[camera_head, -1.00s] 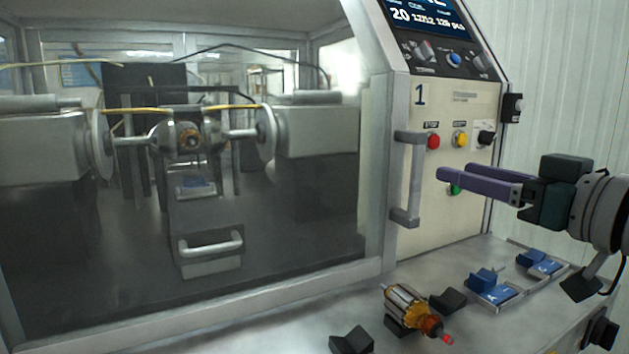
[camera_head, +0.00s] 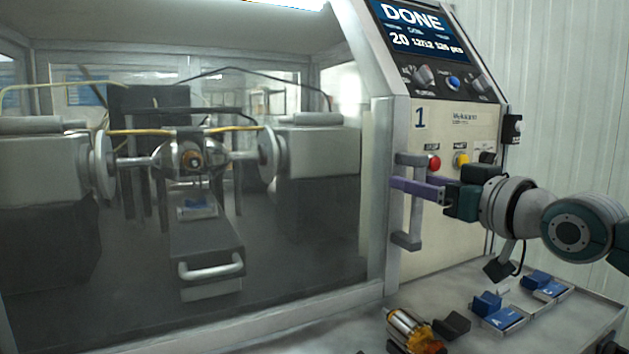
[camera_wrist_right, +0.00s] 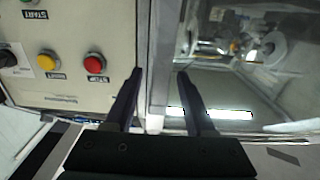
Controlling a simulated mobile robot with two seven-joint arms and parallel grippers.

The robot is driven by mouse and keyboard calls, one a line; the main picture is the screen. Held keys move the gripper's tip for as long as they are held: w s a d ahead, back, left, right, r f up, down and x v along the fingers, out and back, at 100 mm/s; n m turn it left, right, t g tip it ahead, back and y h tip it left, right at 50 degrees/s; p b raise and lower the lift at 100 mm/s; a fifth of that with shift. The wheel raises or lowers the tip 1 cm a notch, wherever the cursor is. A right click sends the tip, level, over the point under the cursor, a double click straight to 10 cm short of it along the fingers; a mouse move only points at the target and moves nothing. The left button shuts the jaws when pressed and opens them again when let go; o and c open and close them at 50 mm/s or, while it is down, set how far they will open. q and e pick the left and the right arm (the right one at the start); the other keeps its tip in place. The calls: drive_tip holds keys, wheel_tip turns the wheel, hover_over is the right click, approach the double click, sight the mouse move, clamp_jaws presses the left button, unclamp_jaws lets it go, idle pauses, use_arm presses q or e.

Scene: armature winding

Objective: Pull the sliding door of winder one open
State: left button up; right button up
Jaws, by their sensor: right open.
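Winder one's sliding door (camera_head: 372,240) is a large glass pane in a grey frame, and it stands closed across the winder's front. Its grey vertical handle (camera_head: 408,240) is at the door's right edge. My right gripper (camera_head: 402,184) is at the handle, with its purple fingers level with the upper half. In the right wrist view, the open fingers (camera_wrist_right: 160,73) stand apart on either side of a grey vertical strip. I cannot tell whether they touch the handle. My left gripper is not in view.
The control panel (camera_head: 455,225) has red and yellow buttons close to my right gripper. Its screen (camera_head: 415,30) reads DONE. A copper-wound armature (camera_head: 415,330) rests on the bench in front, near blue blocks (camera_head: 497,312) in a tray. A drawer handle (camera_head: 211,267) shows behind the glass.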

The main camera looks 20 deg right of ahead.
clamp_jaws()
idle(0.3)
idle(1.1)
